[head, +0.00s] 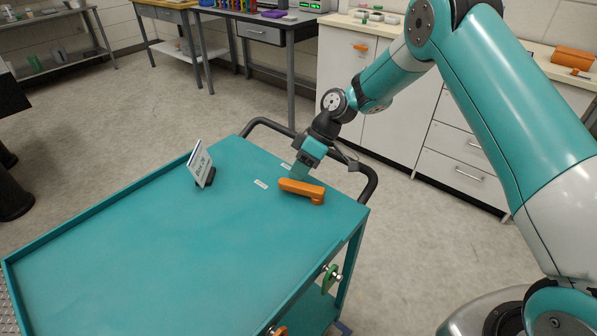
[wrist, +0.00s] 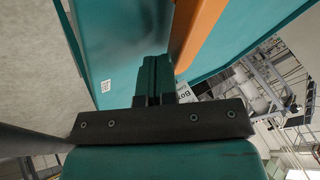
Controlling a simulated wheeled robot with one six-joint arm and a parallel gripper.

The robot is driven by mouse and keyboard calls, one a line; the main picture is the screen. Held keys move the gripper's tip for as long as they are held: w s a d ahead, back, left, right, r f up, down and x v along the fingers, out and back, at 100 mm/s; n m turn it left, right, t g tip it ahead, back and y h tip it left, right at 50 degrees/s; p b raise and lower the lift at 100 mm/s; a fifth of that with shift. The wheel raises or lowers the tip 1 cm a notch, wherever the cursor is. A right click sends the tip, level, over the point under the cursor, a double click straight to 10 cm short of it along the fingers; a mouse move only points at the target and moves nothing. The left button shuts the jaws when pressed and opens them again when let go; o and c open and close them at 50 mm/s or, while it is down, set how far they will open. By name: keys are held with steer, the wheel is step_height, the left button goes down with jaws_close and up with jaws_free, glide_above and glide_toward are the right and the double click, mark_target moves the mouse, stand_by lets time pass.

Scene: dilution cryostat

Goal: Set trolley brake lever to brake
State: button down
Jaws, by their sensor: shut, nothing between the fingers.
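The orange brake lever (head: 300,190) lies on the teal trolley top (head: 150,240) near the handle end. Its thicker end is at the right and its arm points left. My gripper (head: 299,174) is shut and empty, pointing down just behind the lever, on its handle side. In the wrist view, the shut fingers (wrist: 155,68) are beside the lever's long side (wrist: 196,32); I cannot tell whether they touch it. One small white label (head: 261,184) is left of the lever tip; another (head: 286,166) is behind the lever, close to my gripper. Their text is unreadable.
A tilted sign (head: 201,163) stands on the trolley, left of the lever. The black push handle (head: 367,185) curves around the trolley's far end. A green-handled part (head: 330,279) is below the top's right side. Most of the top is clear.

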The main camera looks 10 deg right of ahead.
steer(key=shift+d, duration=0.1)
steer(key=shift+s+d, duration=0.3)
steer(key=shift+d, duration=0.35)
steer(key=shift+r, duration=0.1)
steer(key=p+v, duration=0.5)
steer(key=v, duration=0.4)
steer(key=shift+d+r+p, duration=0.3)
steer(key=shift+p, duration=0.05)
steer(key=s+a+r+m+t+h, duration=0.1)
steer(key=s+a+r+m, duration=0.15)
steer(key=s+r, duration=0.7)
steer(key=s+a+r+m+t+h, duration=0.1)
steer(key=s+a+r+m, duration=0.15)
steer(key=s+r, duration=0.7)
steer(key=s+m, duration=0.1)
steer(key=s, duration=1.1)
steer(key=shift+d+r+h, duration=0.15)
steer(key=shift+d+h, duration=0.1)
steer(key=shift+h, duration=0.15)
